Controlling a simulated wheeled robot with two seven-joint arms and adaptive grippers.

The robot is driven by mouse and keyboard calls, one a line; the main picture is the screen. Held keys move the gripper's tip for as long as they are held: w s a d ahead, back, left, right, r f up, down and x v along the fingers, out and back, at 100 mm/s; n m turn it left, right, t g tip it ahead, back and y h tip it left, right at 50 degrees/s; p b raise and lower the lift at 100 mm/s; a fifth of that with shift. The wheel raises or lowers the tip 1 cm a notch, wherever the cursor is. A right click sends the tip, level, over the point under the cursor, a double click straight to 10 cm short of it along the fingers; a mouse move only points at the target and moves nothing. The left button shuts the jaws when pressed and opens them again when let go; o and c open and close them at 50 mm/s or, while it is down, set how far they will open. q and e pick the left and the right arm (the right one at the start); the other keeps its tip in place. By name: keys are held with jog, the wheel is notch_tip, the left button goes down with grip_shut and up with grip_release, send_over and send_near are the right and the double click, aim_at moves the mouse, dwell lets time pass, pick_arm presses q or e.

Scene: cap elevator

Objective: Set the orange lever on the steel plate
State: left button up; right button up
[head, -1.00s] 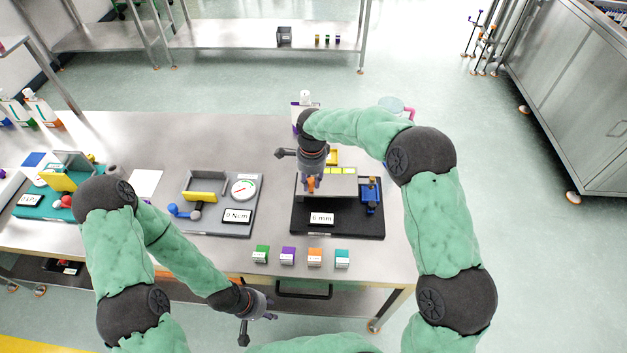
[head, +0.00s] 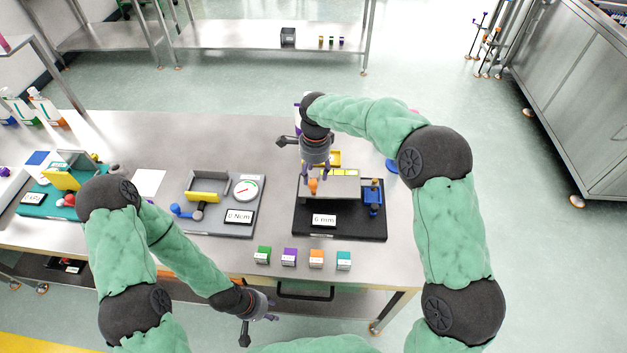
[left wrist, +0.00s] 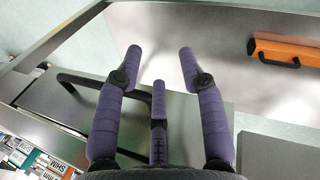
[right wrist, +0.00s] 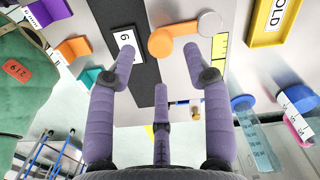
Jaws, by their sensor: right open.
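The orange lever (right wrist: 178,37) has a round orange knob and a grey round hub. It lies along the steel plate (right wrist: 187,85) in the right wrist view. In the head view the lever's orange end (head: 313,186) shows at the left part of the steel plate (head: 345,187). My right gripper (right wrist: 175,54) is open and empty, its fingers on either side of the knob in the picture. I cannot tell whether they touch it. My left gripper (left wrist: 161,57) is open and empty near the front edge of the table.
The plate's black base (head: 350,225) carries a "6 mm" display (head: 324,220) and a blue part (head: 372,195) at the right. Several coloured boxes stand in front of it. A yellow tray (right wrist: 272,22) lies behind. A grey torque fixture (head: 245,190) stands left.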

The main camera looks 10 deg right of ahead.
notch_tip(320, 180, up, 6)
jog(key=shift+r, duration=0.2)
dwell(0.5)
